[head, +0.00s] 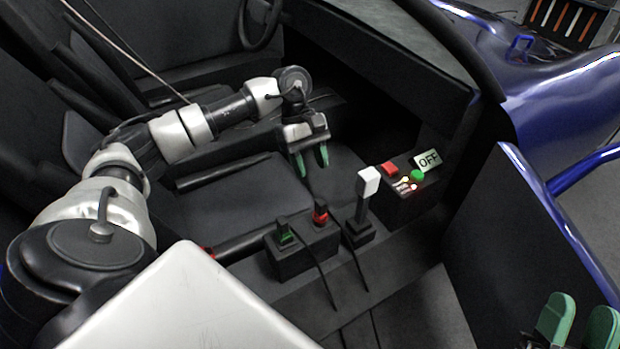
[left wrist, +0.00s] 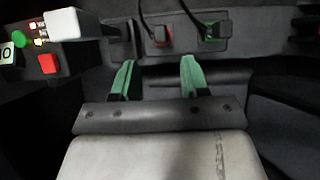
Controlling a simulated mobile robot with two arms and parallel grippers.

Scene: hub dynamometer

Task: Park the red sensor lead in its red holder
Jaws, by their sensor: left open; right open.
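The red sensor lead (head: 320,207) has a dark plug standing upright at a red socket (head: 321,218) on a black block (head: 305,257). That socket appears to be the red holder; I cannot tell how deep the plug sits. The lead also shows in the left wrist view (left wrist: 161,34). My left gripper (head: 312,161) is open and empty, above the seat and behind the block, apart from the lead. Its green fingers also show in the left wrist view (left wrist: 157,79). My right gripper (head: 578,325) is open and empty at the bottom right, far from the block.
A green lead (head: 284,233) stands beside the red one. Black cables run from the block toward the front. A white-topped lever (head: 368,182) stands right of the block. Further right, a control box (head: 408,203) carries red and green buttons and an OFF sign (head: 427,161).

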